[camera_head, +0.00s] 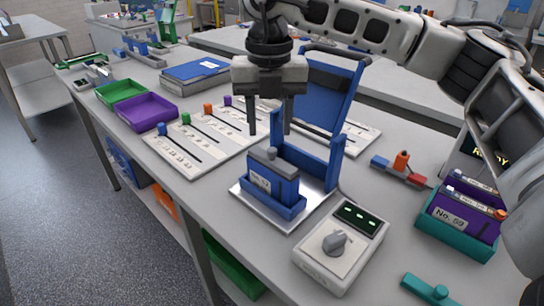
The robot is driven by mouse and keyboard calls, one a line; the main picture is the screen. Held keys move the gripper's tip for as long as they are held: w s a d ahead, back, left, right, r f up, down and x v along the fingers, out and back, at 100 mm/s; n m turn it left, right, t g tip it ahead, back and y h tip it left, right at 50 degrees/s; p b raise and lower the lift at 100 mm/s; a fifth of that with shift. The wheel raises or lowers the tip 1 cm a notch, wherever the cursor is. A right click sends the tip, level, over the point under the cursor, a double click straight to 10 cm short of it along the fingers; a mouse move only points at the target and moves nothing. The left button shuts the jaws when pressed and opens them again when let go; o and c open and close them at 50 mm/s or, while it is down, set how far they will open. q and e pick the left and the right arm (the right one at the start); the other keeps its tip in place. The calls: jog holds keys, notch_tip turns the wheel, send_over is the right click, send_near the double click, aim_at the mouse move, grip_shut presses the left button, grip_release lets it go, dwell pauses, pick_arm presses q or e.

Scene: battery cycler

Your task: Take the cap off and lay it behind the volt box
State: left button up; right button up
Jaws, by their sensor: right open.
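A blue battery block with a white number label (260,181) stands upright in a blue cradle (290,211) on a silver plate. A grey cap with a small knob (271,158) sits on top of the block. The volt box (318,262), a pale box with a grey dial and a dark display, stands in front and to the right of the cradle. My right gripper (269,130) points down above the cap, open and empty, its two fingers apart. It looks clear of the cap. My left gripper is not in view.
The cradle's tall blue frame (343,112) rises behind the block, close to my right gripper. A teal holder (452,236) with purple blocks and a loose teal piece (427,289) are at the right. A white slider board (178,158) lies left. Bare table lies right of the volt box.

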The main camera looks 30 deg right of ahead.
aim_at(272, 149)
jog(key=shift+w+d+f+p, duration=0.1)
jog(key=shift+f+p, duration=0.1)
jog(key=shift+f, duration=0.7)
jog(key=shift+s+d+f+p, duration=0.1)
jog(key=shift+f+p, duration=0.1)
jog(key=shift+f, duration=0.7)
jog(key=shift+w+d+f+p, duration=0.1)
jog(key=shift+f+p, duration=0.1)
jog(key=shift+f, duration=0.7)
grip_shut()
